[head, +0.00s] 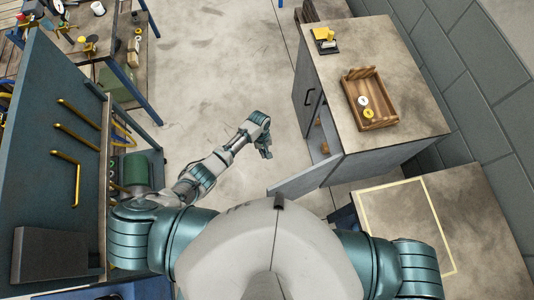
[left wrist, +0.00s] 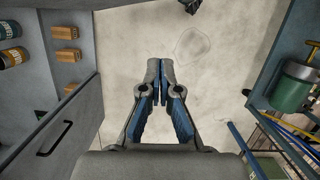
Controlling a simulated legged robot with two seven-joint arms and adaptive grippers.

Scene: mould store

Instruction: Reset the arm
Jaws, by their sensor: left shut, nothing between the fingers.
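My left arm reaches forward from the left in the head view. Its gripper (head: 265,147) is over the bare floor, left of the cabinet. In the left wrist view the gripper (left wrist: 160,68) points at open floor. Its two fingers are together at the tips with nothing between them. My right gripper is out of view; only part of my right arm shows at the lower right of the head view.
A cabinet (head: 405,75) with an open door (head: 305,178) stands right, bearing a wooden tray (head: 383,122) with two round pieces and a yellow item (head: 325,36). A table (head: 480,215) with a yellow outline is lower right. Floor (head: 220,60) between is clear.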

